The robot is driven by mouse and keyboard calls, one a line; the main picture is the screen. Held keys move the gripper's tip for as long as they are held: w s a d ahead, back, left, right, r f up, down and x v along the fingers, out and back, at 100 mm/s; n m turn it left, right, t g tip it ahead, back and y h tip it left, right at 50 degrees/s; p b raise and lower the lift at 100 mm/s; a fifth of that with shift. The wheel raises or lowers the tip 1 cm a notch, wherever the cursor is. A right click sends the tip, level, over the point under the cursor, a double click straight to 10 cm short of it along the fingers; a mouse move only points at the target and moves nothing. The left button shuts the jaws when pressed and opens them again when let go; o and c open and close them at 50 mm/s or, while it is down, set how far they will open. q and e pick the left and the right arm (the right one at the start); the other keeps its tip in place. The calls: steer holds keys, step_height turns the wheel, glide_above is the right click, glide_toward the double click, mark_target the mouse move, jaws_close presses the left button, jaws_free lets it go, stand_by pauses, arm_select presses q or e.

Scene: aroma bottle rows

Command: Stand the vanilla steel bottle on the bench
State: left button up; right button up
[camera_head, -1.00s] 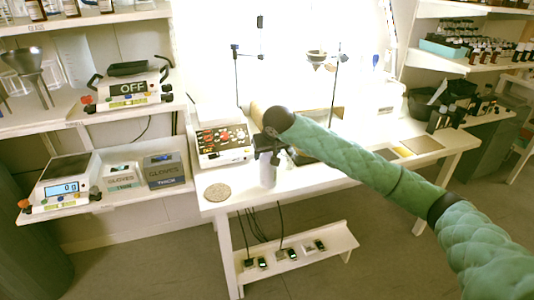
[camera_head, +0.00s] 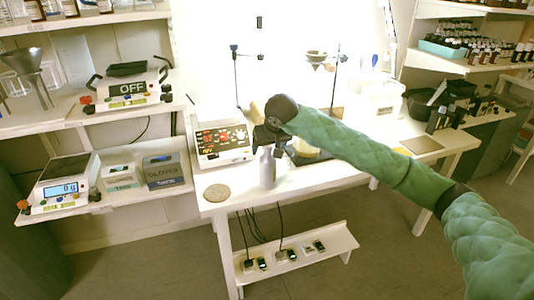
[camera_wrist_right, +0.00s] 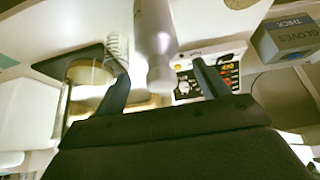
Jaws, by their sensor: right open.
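The steel bottle (camera_head: 267,169) is grey, with a narrower neck, and stands upright on the white bench (camera_head: 232,177) near its front edge. No vanilla label can be read on it. My right gripper (camera_head: 274,149) is just above and behind the bottle's top, partly hidden by its own wrist. In the right wrist view the bottle (camera_wrist_right: 155,30) shows between the two spread fingers of the gripper (camera_wrist_right: 163,85), its neck end toward the palm, with gaps at the sides. My left gripper is out of view.
A round cork-coloured mat (camera_head: 217,193) lies left of the bottle. A white device with red buttons (camera_head: 222,145) stands behind it. Glass ware (camera_wrist_right: 88,85) shows beside one finger in the right wrist view. A glove box (camera_head: 163,170) sits on the left shelf.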

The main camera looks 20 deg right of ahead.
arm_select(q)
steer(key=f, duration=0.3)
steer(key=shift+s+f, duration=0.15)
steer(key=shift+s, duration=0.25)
arm_select(e)
steer(key=v, duration=0.7)
steer(key=shift+s+r, duration=0.15)
